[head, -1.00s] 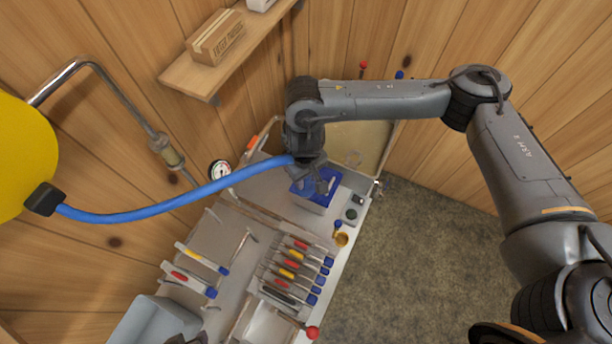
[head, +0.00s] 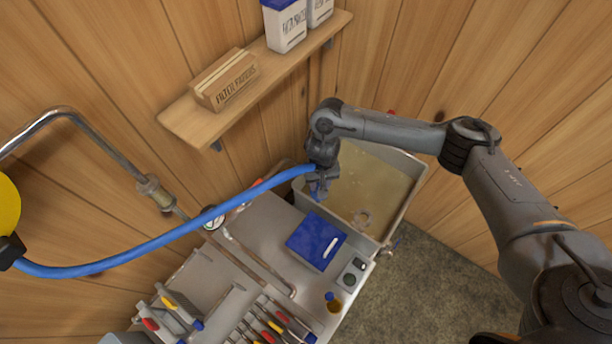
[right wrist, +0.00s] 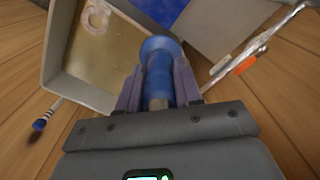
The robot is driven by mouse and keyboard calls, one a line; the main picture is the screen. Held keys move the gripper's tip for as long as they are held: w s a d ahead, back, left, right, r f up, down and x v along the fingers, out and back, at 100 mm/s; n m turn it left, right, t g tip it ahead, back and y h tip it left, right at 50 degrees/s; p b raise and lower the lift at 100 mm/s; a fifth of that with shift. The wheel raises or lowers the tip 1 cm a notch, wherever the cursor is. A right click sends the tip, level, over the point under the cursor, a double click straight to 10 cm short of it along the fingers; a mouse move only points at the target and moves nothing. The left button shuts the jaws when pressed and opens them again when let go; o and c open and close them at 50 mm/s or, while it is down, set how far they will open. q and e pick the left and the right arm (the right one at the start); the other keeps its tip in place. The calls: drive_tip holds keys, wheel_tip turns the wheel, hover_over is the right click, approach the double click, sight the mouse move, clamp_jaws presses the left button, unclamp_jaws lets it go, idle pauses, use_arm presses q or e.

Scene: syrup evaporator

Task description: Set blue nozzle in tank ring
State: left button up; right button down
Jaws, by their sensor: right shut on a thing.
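My right gripper (head: 321,180) is shut on the blue nozzle (right wrist: 158,52), whose wide blue head shows between the two fingers in the right wrist view. A blue hose (head: 170,235) runs from a yellow reel (head: 8,205) to the gripper. The gripper is above the left edge of the tank (head: 408,205), apart from the ring. The tank holds murky tan liquid. The pale tank ring (head: 362,218) is near the tank's front side; it also shows at the top left of the right wrist view (right wrist: 96,17). My left gripper is not in view.
Several coloured-handled tools (head: 270,325) lie on the bench. A shelf (head: 185,117) with a cardboard box (head: 225,80) is on the wall. A metal pipe (head: 105,150) runs at the left.

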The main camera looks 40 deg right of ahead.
drive_tip(key=s+d+f+m+b, duration=0.3)
drive_tip(key=s+d+f+b, duration=0.4)
drive_tip(key=s+d+f, duration=0.4)
drive_tip(key=d+f, duration=0.3)
drive_tip(key=d, duration=0.1)
drive_tip(key=shift+m, duration=0.4)
drive_tip(key=shift+f, duration=0.15)
wheel_tip(320, 180, down, 5)
drive_tip(key=shift+b, duration=1)
drive_tip(key=shift+f, duration=0.15)
